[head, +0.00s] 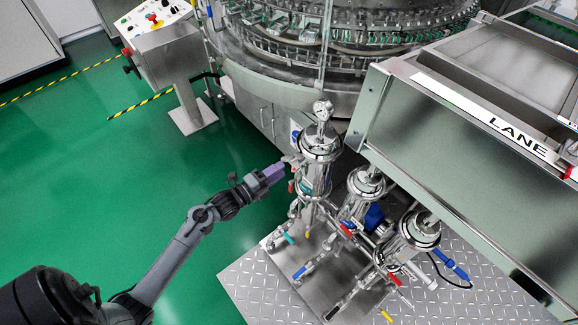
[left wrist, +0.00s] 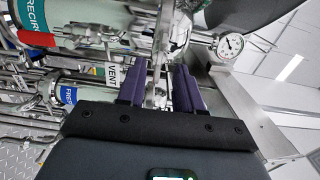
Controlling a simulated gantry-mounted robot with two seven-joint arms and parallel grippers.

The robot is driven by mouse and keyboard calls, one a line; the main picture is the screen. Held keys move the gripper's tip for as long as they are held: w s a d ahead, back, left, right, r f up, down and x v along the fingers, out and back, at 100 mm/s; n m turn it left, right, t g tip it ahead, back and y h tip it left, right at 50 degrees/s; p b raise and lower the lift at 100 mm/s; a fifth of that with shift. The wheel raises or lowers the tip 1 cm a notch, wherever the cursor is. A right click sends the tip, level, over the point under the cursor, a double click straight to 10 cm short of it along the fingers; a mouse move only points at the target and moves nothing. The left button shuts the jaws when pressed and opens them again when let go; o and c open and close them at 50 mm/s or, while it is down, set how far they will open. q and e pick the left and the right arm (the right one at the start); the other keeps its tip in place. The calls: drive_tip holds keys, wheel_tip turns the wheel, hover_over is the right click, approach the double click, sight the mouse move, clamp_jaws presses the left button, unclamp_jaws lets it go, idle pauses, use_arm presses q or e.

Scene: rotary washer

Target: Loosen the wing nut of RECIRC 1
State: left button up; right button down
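The polished steel filter housing (head: 316,172) with a round gauge (head: 323,109) on top stands at the centre of the head view. In the left wrist view a green and white label (left wrist: 35,22) reads RECIRC; its number is cut off. My left gripper (head: 272,172) is close to the left side of this housing, near its lid clamp. In the left wrist view its two purple fingers (left wrist: 160,82) stand apart, with a bright metal part (left wrist: 157,92) between them. I cannot tell whether this part is the wing nut or whether the fingers touch it. My right gripper is out of view.
Two shorter housings (head: 366,183) (head: 420,228) stand to the right, with pipes and coloured valve handles below. A VENT tag (left wrist: 113,75) is beside the fingers. A steel LANE cabinet (head: 440,150) bounds the right. Green floor (head: 120,180) is free at left.

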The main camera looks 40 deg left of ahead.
sight(289, 163)
use_arm(q)
drive_tip(key=shift+w+d+b, duration=0.25)
drive_tip(key=shift+w+b, duration=0.05)
drive_tip(key=shift+w, duration=1)
drive_tip(key=shift+w+d+b, duration=0.2)
drive_tip(key=shift+w+b, duration=0.1)
drive_tip(key=shift+w, duration=1)
clamp_jaws()
